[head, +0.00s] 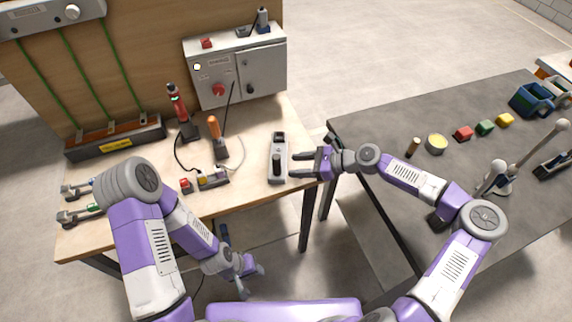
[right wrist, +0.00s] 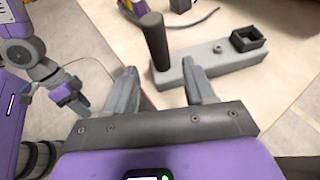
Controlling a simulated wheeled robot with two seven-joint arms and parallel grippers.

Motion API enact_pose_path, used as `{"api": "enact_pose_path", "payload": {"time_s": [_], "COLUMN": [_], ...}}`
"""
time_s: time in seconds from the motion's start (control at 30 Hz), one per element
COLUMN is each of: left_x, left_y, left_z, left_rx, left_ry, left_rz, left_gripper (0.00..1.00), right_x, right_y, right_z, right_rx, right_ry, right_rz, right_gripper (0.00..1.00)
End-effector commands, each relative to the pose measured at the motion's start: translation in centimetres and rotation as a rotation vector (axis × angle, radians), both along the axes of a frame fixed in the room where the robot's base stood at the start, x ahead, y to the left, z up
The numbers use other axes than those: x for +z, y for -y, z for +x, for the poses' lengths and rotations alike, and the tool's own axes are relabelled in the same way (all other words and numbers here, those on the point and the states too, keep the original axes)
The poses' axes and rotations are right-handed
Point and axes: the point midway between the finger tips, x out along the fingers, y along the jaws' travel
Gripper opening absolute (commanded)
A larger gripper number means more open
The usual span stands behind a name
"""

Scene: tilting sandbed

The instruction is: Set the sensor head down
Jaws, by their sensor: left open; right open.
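A dark upright cylinder (head: 276,165), which looks like the sensor head though I cannot be sure, stands on one end of a grey block (head: 280,146) on the wooden bench. The block's other end has a black square socket (right wrist: 248,38). My right gripper (head: 293,167) is open and empty, just right of the block. In the right wrist view the cylinder (right wrist: 156,42) stands beyond and between the open fingers (right wrist: 162,88), with no clear contact. My left gripper (head: 252,282) is open and empty, low in front of the bench.
A red tool (head: 176,101) and an orange-handled tool (head: 214,128) stand in holders on the bench. Red and yellow connectors (head: 205,181) lie near its front. A grey control box (head: 236,70) is behind. The dark table (head: 385,130) at right bears coloured blocks and a yellow-topped can (head: 436,144).

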Motion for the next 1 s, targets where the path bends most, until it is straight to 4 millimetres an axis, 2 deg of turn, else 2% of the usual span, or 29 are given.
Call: {"api": "enact_pose_path", "payload": {"time_s": [0.1, 0.3, 0.4, 0.47, 0.57, 0.63, 0.7, 0.8, 0.9, 1.0], "left_x": [0.5, 0.8, 0.8, 0.9, 0.8, 0.8, 0.8, 0.8, 0.8, 0.8], "left_y": [0.0, 0.0, 0.0, 0.0, 0.0, 0.0, 0.0, 0.0, 0.0, 0.0], "left_z": [0.0, 0.0, 0.0, 0.0, 0.0, 0.0, 0.0, 0.0, 0.0, 0.0], "left_rx": [0.000, 0.000, 0.000, 0.000, 0.000, 0.000, 0.000, 0.000, 0.000, 0.000], "left_ry": [0.000, 0.000, 0.000, 0.000, 0.000, 0.000, 0.000, 0.000, 0.000, 0.000], "left_rz": [0.000, 0.000, 0.000, 0.000, 0.000, 0.000, 0.000, 0.000, 0.000, 0.000], "left_gripper": [0.43, 0.43, 0.43, 0.43, 0.43, 0.43, 0.43, 0.43, 0.43, 0.43], "right_x": [1.1, 2.2, 2.3, 1.9, -0.5, -3.2, -6.2, -10.5, -14.7, -18.1], "right_y": [2.5, 5.1, 5.5, 4.9, 2.3, -0.3, -2.5, -4.4, -4.8, -3.3], "right_z": [-0.5, -1.2, -1.5, -1.8, -3.2, -4.9, -7.2, -11.0, -15.4, -19.4], "right_rx": [-0.002, 0.000, 0.005, 0.023, 0.091, 0.167, 0.255, 0.391, 0.560, 0.743], "right_ry": [-0.001, 0.000, 0.004, 0.016, 0.076, 0.147, 0.229, 0.359, 0.503, 0.645], "right_rz": [-0.002, -0.001, -0.003, -0.013, -0.064, -0.122, -0.192, -0.303, -0.432, -0.567], "right_gripper": [0.54, 0.54, 0.54, 0.54, 0.54, 0.54, 0.54, 0.54, 0.54, 0.54]}}
